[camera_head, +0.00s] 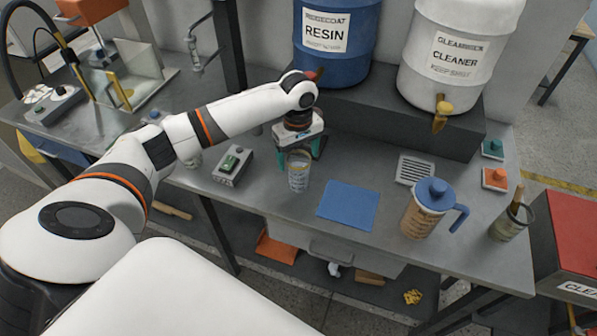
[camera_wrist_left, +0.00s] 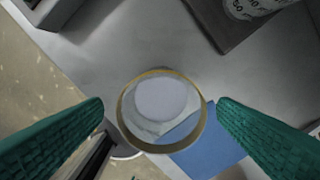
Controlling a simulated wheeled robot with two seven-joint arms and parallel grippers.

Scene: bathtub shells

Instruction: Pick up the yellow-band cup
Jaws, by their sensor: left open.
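The yellow-band cup (camera_head: 298,172) stands upright on the grey table, clear-walled with markings on its side. In the left wrist view its yellow rim (camera_wrist_left: 162,72) shows from above as a ring, and the cup looks empty. My left gripper (camera_head: 300,150) is over the cup, pointing down. In the left wrist view the green fingers of my left gripper (camera_wrist_left: 160,110) are apart, one on each side of the cup, with gaps between them and its rim. My right gripper is not in view.
A blue mat (camera_head: 347,205) lies right of the cup, and a switch box (camera_head: 232,165) stands left of it. A blue-lidded jug (camera_head: 430,208) is farther right. The blue resin drum (camera_head: 336,55) and white cleaner drum (camera_head: 455,65) stand on a raised shelf behind.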

